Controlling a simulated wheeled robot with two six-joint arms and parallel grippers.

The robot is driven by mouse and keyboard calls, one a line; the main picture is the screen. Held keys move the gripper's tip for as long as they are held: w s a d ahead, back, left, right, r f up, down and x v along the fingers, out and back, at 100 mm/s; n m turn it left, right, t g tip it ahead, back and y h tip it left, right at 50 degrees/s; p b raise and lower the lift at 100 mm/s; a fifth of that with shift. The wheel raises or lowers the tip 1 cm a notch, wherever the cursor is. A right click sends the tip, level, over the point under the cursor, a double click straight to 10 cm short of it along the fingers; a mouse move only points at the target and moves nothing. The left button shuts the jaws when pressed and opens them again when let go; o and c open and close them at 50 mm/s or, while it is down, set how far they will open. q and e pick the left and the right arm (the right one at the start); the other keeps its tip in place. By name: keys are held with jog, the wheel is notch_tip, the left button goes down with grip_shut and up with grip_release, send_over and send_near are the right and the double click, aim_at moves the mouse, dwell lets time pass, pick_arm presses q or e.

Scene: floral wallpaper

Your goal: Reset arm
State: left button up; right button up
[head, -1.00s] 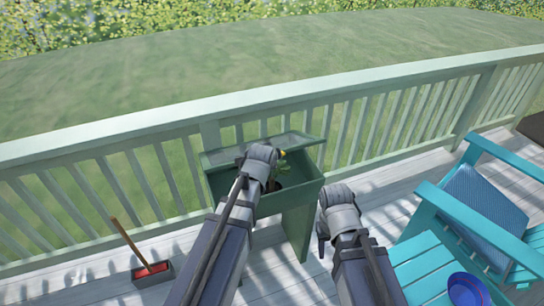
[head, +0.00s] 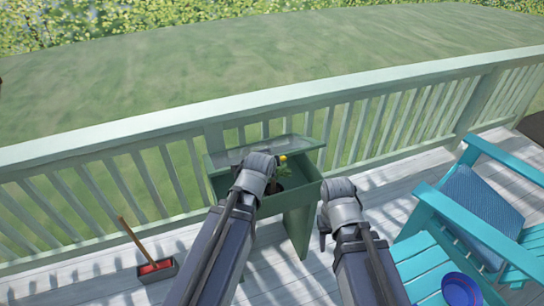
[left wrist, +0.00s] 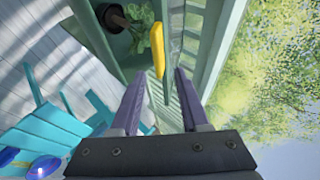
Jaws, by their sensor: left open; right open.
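My left gripper (left wrist: 160,73) is open in the left wrist view, its two purple fingers apart. In the head view my left wrist (head: 260,165) is over the left part of the green planter box (head: 305,195) and hides its fingers. A potted leafy plant (head: 286,173) with a yellow spot on top stands in the box; its pot shows in the left wrist view (left wrist: 112,18). There a long yellow object (left wrist: 157,48) appears beyond and between the fingertips; contact is not visible. My right gripper (head: 323,240) is open and low, right of the box, with nothing visible in it.
A white railing (head: 350,90) runs behind the box. A turquoise chair (head: 425,262) with a blue cushion (head: 482,215) and a blue plate (head: 461,290) is at right.

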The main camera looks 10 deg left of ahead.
dwell(0.4)
pick_arm(q)
jog(key=s+d+f+n+g, duration=0.3)
jog(key=s+d+n+g, duration=0.1)
jog(key=s, duration=0.6)
jog(key=s+d+f+n+g, duration=0.4)
jog(key=s+d+n+g, duration=0.1)
jog(key=s, duration=0.5)
jog(key=shift+s+d+f+g+y, duration=0.2)
jog(key=shift+s+d+g+y, duration=0.1)
jog(key=shift+d+g, duration=0.3)
jog(key=shift+w, duration=0.1)
dwell(0.3)
